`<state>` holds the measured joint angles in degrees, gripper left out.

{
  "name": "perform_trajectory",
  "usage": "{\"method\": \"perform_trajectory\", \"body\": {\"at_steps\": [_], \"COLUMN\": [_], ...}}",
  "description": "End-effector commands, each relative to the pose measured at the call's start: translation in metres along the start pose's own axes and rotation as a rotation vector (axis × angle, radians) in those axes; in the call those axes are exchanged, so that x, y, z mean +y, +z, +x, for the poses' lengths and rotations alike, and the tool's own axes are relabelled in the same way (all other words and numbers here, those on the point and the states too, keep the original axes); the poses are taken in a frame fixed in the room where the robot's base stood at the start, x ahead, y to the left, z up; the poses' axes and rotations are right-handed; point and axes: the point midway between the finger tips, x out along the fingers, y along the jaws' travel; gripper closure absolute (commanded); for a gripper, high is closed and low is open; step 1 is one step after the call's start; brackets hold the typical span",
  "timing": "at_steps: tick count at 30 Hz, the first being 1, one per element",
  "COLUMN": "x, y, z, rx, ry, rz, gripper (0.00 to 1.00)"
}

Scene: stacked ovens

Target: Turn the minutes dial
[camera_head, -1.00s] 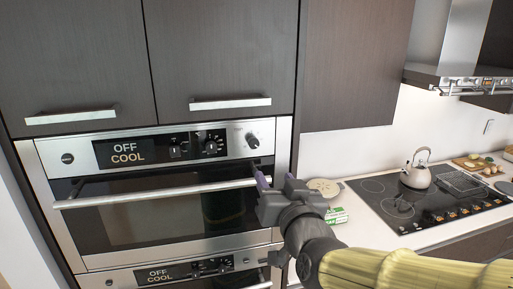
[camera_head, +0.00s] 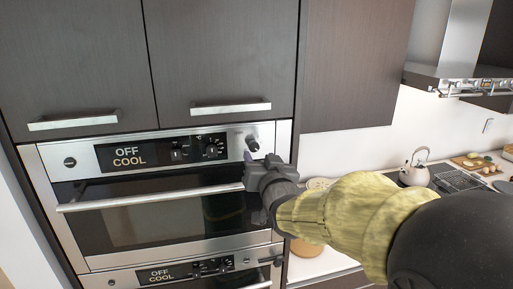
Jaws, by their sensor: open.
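The upper oven's silver control panel (camera_head: 84,162) has a black display (camera_head: 128,156) reading "OFF COOL". Right of the display are a small dial (camera_head: 179,154) and a larger dial with markings (camera_head: 211,151). A separate dark knob (camera_head: 252,143) sits at the panel's right end. I cannot read which one is the minutes dial. My gripper (camera_head: 250,156) is just below the right-end knob, at the panel's lower right.
The upper oven's handle bar (camera_head: 150,196) runs below the panel, its right end behind my gripper. A lower oven (camera_head: 180,272) is beneath. Cabinet doors with handles (camera_head: 230,106) are above. A counter with a kettle (camera_head: 414,168) is at right.

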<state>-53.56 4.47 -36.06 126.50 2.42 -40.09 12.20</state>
Motion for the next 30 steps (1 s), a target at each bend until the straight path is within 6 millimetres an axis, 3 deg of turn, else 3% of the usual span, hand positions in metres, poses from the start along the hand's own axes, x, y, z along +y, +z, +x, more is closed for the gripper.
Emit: {"method": "perform_trajectory", "body": {"at_steps": [12,24,26,30], "x": [0.000,0.000,0.000,0.000], "y": [-0.002,0.000,0.000,0.000], "z": [0.044,0.051,0.051,0.051], "rx": [0.000,0.000,0.000,0.000], "ry": [0.001,0.000,0.000,0.000], "rz": [-0.003,0.000,0.000,0.000], "gripper": [0.52,0.52,0.60,0.88]}}
